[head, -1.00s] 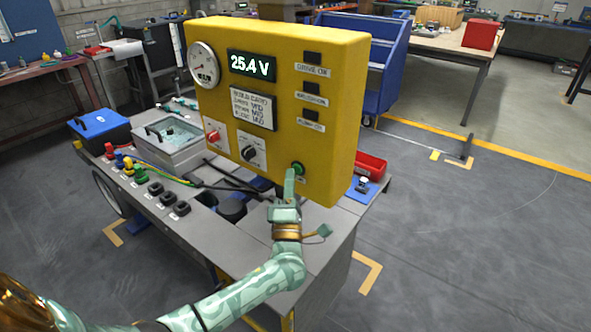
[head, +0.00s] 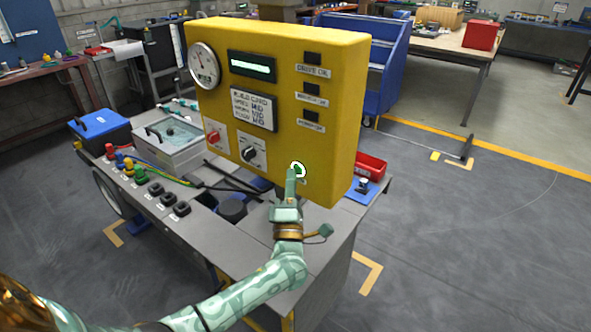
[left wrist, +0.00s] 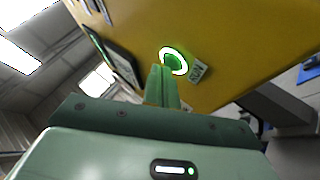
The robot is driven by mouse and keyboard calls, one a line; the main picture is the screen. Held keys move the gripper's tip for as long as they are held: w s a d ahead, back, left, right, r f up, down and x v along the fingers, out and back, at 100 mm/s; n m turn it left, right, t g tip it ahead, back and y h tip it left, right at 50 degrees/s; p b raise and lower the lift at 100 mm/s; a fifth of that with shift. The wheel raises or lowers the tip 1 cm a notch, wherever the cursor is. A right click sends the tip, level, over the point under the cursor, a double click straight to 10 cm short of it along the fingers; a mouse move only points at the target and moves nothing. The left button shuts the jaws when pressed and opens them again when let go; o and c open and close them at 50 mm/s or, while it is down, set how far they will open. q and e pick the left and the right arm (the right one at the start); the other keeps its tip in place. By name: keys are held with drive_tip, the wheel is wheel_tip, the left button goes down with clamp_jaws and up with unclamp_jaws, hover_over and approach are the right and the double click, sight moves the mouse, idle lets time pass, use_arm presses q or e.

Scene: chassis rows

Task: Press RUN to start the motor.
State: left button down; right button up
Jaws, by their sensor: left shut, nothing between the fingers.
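The yellow control box (head: 335,120) stands on the grey bench. Its green RUN button (head: 298,168) is at the lower right of the front face, with a brightly lit ring around it. In the left wrist view the RUN button (left wrist: 174,61) glows green beside its RUN label (left wrist: 198,71). My left gripper (head: 291,176) is shut and empty, its fingertips at the button's lower edge. In the left wrist view the fingertips (left wrist: 160,75) overlap the button's edge; I cannot tell whether they touch it. My right gripper is not in view.
The box also carries a round gauge (head: 204,66), a display (head: 252,67) with a lit bar, a red switch (head: 214,137) and a black knob (head: 251,154). Several plugs and cables lie on the bench left of my arm.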

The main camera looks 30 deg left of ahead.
use_arm(q)
drive_tip(key=shift+s, duration=0.15)
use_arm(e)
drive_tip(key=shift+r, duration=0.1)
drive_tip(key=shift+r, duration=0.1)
